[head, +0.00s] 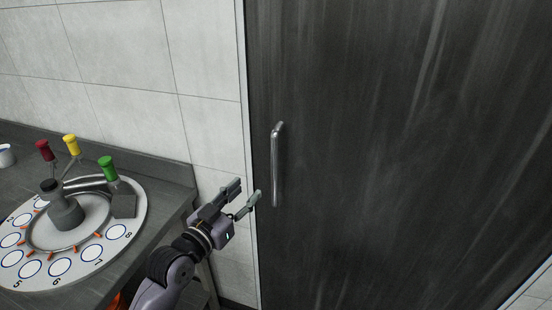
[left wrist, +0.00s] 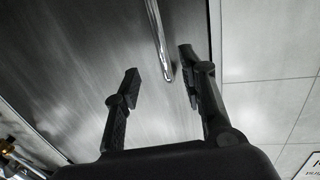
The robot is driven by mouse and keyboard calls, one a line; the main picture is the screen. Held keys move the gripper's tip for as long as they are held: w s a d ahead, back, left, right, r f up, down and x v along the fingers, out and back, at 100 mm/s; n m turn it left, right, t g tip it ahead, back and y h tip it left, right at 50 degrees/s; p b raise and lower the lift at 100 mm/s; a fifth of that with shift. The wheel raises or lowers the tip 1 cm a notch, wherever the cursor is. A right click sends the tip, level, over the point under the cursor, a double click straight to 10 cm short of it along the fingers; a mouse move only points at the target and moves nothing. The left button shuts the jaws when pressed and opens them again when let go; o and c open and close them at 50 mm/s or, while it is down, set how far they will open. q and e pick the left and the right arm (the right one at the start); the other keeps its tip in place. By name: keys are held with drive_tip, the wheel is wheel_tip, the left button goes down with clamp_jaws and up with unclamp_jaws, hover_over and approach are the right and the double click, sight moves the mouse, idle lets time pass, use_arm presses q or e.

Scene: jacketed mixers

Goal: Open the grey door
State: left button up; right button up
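The grey door (head: 390,150) is a large dark, streaked panel that appears closed in its frame. Its handle (head: 276,165) is an upright shiny metal bar near the door's left edge. My left gripper (head: 246,194) is open in front of the door's left edge, just left of the handle's lower end. In the left wrist view, the door (left wrist: 60,60) fills the left side, and the handle (left wrist: 160,42) ends just beyond the open fingers (left wrist: 160,62). The fingers look empty, and contact with the handle cannot be told. My right gripper is in neither view.
A dark counter (head: 150,240) stands at the left, beside the door. It carries a round white numbered plate (head: 135,215) with a dark flask (head: 66,212) and red, yellow and green-topped tools. A white cup (head: 6,156) is at the far left.

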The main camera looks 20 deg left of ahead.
sight(273, 165)
use_arm(q)
drive_tip(key=p+x, duration=0.2)
drive_tip(key=x, duration=1.1)
drive_tip(key=shift+w+d+p, duration=0.15)
drive_tip(key=shift+w+p, duration=0.1)
drive_tip(key=shift+p, duration=0.05)
drive_tip(key=shift+w+d+f, duration=0.1)
drive_tip(key=shift+w+f, duration=0.05)
drive_tip(key=shift+w, duration=0.4)
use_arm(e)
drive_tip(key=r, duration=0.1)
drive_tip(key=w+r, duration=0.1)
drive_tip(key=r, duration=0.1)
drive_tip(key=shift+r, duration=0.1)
use_arm(q)
drive_tip(key=shift+c, duration=0.3)
drive_tip(key=c, duration=0.8)
clamp_jaws()
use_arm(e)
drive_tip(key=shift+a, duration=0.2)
